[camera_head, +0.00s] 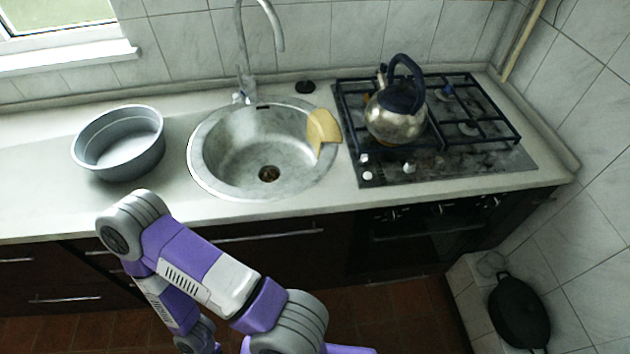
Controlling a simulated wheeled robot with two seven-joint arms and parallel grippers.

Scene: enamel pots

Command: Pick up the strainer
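I cannot clearly identify a strainer. A grey, round, open metal vessel (120,145) stands on the counter left of the sink; I cannot tell whether its walls or bottom have holes. A small dark drain piece (269,174) sits in the bottom of the sink. A small black round object (305,87) lies on the counter behind the sink. One purple and white arm of mine is in the foreground, bent in front of the counter, with its elbow just below the grey vessel. Neither gripper shows.
The round sink (205,170) has a tap (243,60) behind it and a yellow cloth-like piece (322,128) over its right rim. A kettle (395,115) stands on the gas hob (480,160). A black pan (520,312) is at lower right. The counter's left front is clear.

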